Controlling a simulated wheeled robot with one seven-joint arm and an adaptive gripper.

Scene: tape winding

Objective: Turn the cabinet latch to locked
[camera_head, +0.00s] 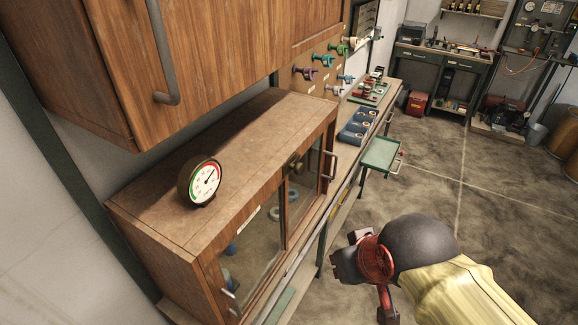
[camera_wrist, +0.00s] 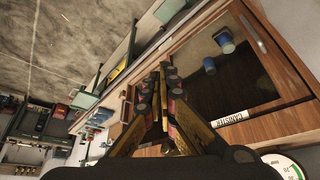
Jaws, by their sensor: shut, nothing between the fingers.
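The wooden cabinet (camera_head: 150,215) with glass doors stands at the left on the bench. A small dark brass knob, likely the latch (camera_head: 294,165), sits on the upright between its two doors. Its exact angle is too small to read. My gripper (camera_head: 342,266) is in front of the cabinet, to the right of the doors and apart from them in the head view. In the wrist view, my gripper (camera_wrist: 163,82) has its fingers together and empty, pointing along the cabinet front (camera_wrist: 250,128). A brassy bit near the finger bases is mostly hidden.
A round dial gauge (camera_head: 203,182) stands on the cabinet top. A larger wall cupboard (camera_head: 215,50) with a bar handle hangs above. Blue cups (camera_wrist: 224,40) lie behind the glass. A green tray (camera_head: 381,155) juts from the bench. The floor to the right is open.

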